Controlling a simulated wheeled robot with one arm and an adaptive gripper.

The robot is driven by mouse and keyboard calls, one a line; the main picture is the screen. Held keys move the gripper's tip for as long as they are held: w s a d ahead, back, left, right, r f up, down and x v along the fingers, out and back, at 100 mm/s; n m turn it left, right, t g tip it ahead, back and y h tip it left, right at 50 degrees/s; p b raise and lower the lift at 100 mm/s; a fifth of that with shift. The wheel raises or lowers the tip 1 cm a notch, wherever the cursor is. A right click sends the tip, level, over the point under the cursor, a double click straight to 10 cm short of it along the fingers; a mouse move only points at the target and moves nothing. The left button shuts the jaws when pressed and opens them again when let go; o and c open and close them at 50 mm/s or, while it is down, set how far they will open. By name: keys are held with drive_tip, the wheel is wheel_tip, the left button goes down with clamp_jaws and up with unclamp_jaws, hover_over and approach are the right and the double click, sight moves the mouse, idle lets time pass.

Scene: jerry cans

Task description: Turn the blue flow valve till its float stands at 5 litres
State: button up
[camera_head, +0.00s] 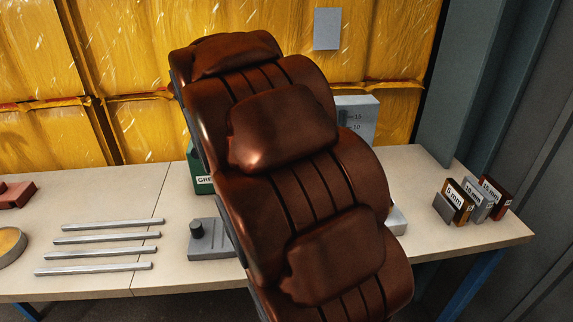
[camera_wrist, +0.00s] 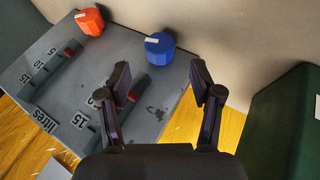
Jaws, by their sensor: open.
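The blue flow valve (camera_wrist: 160,48) is a faceted knob on a grey panel (camera_wrist: 160,92) in the wrist view. My gripper (camera_wrist: 160,78) is open, its fingers apart, with the blue valve in line with the gap between them, not gripped. A red float (camera_wrist: 134,95) shows beside the left finger, in the nearer scale slot, partly hidden. The 10 and 15 marks show there; the finger hides the rest, so I cannot read its level. In the head view, the panel (camera_head: 362,108) is mostly hidden behind my arm; neither the valve nor my gripper shows.
An orange knob (camera_wrist: 91,21) and second scale with a red float (camera_wrist: 70,53) near 5 share the panel. A green block (camera_wrist: 285,130) stands close right of my gripper. The bench (camera_head: 180,190) holds metal rods (camera_head: 105,240), a knobbed grey block (camera_head: 212,240) and labelled blocks (camera_head: 475,200).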

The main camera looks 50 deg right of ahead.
drive_tip(key=v, duration=0.6)
drive_tip(key=shift+a+r, duration=0.2)
drive_tip(key=shift+r, duration=0.05)
